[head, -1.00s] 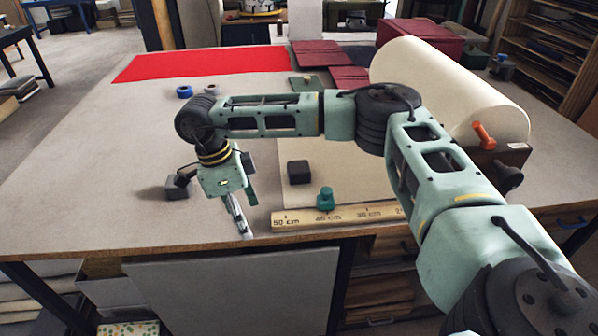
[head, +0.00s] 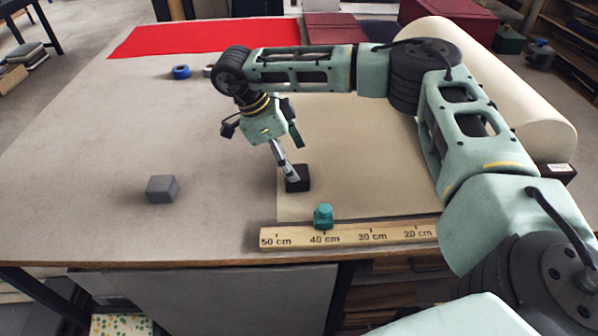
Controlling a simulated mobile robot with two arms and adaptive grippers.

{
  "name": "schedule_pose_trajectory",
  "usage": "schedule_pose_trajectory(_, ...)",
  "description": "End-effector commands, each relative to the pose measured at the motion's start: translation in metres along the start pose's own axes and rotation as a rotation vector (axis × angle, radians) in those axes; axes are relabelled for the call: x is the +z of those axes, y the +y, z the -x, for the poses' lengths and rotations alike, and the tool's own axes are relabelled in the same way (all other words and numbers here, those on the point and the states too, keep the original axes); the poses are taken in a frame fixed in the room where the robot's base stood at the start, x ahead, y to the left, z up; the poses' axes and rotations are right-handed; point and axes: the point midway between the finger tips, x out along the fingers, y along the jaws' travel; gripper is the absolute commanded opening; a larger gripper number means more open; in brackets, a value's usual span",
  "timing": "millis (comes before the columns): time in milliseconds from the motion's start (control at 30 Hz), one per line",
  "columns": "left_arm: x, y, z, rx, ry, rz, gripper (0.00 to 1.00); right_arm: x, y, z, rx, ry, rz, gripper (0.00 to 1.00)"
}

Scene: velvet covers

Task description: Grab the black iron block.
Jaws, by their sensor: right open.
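The black iron block (head: 297,184) is a small dark cube on the beige sheet, near the sheet's left edge and behind the wooden ruler. My right gripper (head: 290,170) points down at it, with the fingers at the block's top and left side in the head view. The fingers overlap part of the block, and I cannot tell whether they touch it. The right gripper is open. My left gripper is not in view.
A grey block (head: 162,189) stands alone to the left. A green knobbed piece (head: 323,216) sits by the ruler (head: 350,236) along the front edge. A blue ring (head: 181,72) and red cloth (head: 200,38) lie farther back.

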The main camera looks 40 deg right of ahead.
Motion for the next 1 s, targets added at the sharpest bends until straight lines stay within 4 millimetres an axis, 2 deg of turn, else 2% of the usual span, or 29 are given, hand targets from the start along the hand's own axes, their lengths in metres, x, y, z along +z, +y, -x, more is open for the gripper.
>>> schedule_pose_trajectory(100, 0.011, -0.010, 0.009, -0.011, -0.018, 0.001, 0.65, -0.001, -0.001, -0.012, 0.002, 0.002, 0.000, 0.69)
schedule_pose_trajectory(267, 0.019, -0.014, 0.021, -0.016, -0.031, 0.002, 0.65, 0.001, -0.003, -0.038, 0.003, 0.004, 0.000, 0.69)
schedule_pose_trajectory(433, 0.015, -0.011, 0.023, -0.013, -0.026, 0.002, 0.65, 0.002, -0.003, -0.053, 0.001, 0.000, -0.001, 0.69)
schedule_pose_trajectory(667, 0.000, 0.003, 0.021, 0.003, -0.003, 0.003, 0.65, 0.003, -0.003, -0.055, 0.000, 0.000, -0.001, 0.69)
schedule_pose_trajectory(1000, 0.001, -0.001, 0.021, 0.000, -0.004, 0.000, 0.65, 0.003, -0.003, -0.055, 0.000, 0.000, -0.001, 0.39)
